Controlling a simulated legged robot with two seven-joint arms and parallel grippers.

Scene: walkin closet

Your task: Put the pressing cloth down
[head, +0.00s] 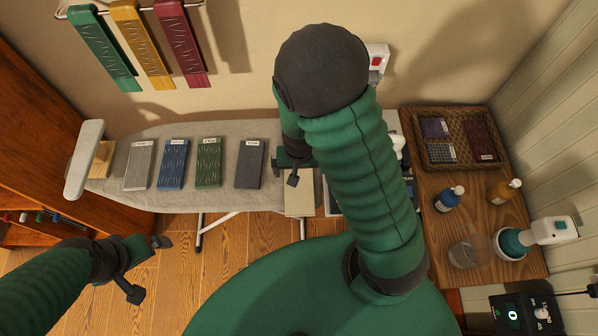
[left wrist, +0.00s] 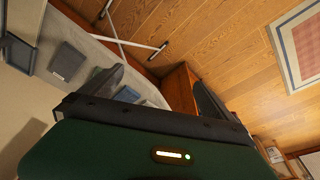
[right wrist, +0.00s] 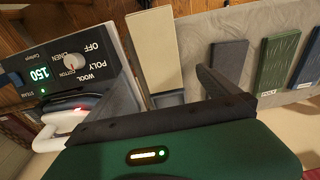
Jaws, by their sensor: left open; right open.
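A cream, flat oblong piece (head: 299,196) that looks like the folded pressing cloth lies at the right part of the grey ironing board (head: 120,200). It also shows in the right wrist view (right wrist: 153,50), just beyond and between the fingers. My right gripper (head: 289,172) is open above the board at the far end of this piece; I cannot tell whether it touches. My right arm hides part of the board's right end. My left gripper (head: 150,268) is open and empty in front of the board, over the wooden floor.
A dial panel (right wrist: 75,60) and white iron (right wrist: 72,118) sit beside the cream piece. The right table holds a wicker tray (head: 412,122), blue bottle (head: 447,200) and glass jug (head: 463,253).

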